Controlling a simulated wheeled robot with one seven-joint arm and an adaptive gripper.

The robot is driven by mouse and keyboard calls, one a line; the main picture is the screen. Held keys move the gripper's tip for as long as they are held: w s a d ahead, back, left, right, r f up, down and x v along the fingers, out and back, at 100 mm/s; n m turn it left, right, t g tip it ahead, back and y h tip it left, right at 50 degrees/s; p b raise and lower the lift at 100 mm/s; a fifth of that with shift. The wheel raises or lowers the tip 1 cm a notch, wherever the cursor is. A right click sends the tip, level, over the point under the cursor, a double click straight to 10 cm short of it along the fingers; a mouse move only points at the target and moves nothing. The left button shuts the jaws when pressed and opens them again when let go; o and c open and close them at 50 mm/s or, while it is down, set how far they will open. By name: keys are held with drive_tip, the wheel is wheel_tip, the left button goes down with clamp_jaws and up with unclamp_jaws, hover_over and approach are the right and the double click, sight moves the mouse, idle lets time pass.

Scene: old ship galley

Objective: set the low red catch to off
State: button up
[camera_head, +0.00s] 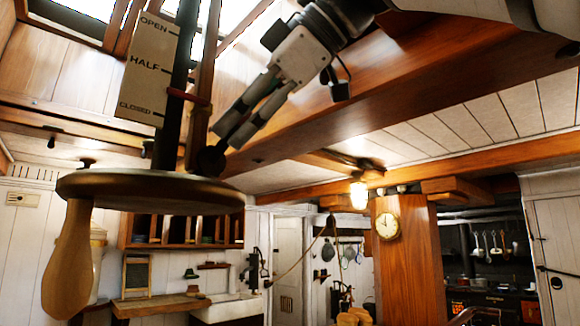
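A small dark red bar (188,96) crosses the dark upright post (178,60), just right of a board (148,70) marked OPEN, HALF and CLOSED. It sits level with the lower part of the board. It is the only red catch-like part I see, and I cannot tell its setting. My gripper (229,138) reaches down from the upper right, empty as far as I see. Its fingertips are right of and below the red bar, close to a dark round knob (210,160). The gap between the fingers is unclear, and I cannot tell whether they touch the knob.
A large round wheel or disc (150,190) with a wooden handle (68,262) hangs below the post. A wooden ceiling beam (400,95) runs behind my arm. A lit lamp (358,193), a clock (387,225) and a stove (495,300) are farther back.

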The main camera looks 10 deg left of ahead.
drive_tip(key=shift+o, duration=0.5)
drive_tip(key=v, duration=0.7)
drive_tip(key=shift+s+d+r, duration=0.15)
drive_tip(key=shift+s, duration=0.05)
drive_tip(key=w+d+f+m+t+h+b, duration=0.1)
drive_tip(key=w+d+f+m+h, duration=0.1)
drive_tip(key=d+f+m, duration=0.45)
drive_tip(key=w+d+f+m+h, duration=0.2)
drive_tip(key=f+m, duration=0.1)
drive_tip(key=f, duration=0.6)
drive_tip(key=w+d+f+m+t+h+b, duration=0.1)
drive_tip(key=w+d+f+m+h, duration=0.1)
drive_tip(key=d+f+m, duration=0.4)
drive_tip(key=s+d+f+m+h, duration=0.1)
drive_tip(key=s+d+f+m, duration=0.1)
drive_tip(key=f, duration=0.8)
drive_tip(key=s+d+f+m+g+h, duration=0.1)
drive_tip(key=s+d+f, duration=0.4)
drive_tip(key=f, duration=0.6)
drive_tip(key=s+d+f+m+g+h, duration=0.1)
drive_tip(key=f+m, duration=0.4)
drive_tip(key=f, duration=0.5)
drive_tip(key=s+d+h, duration=0.1)
drive_tip(key=s+d, duration=0.1)
drive_tip(key=shift+s+d+f+b, duration=0.25)
drive_tip(key=shift+d+f+b, duration=0.05)
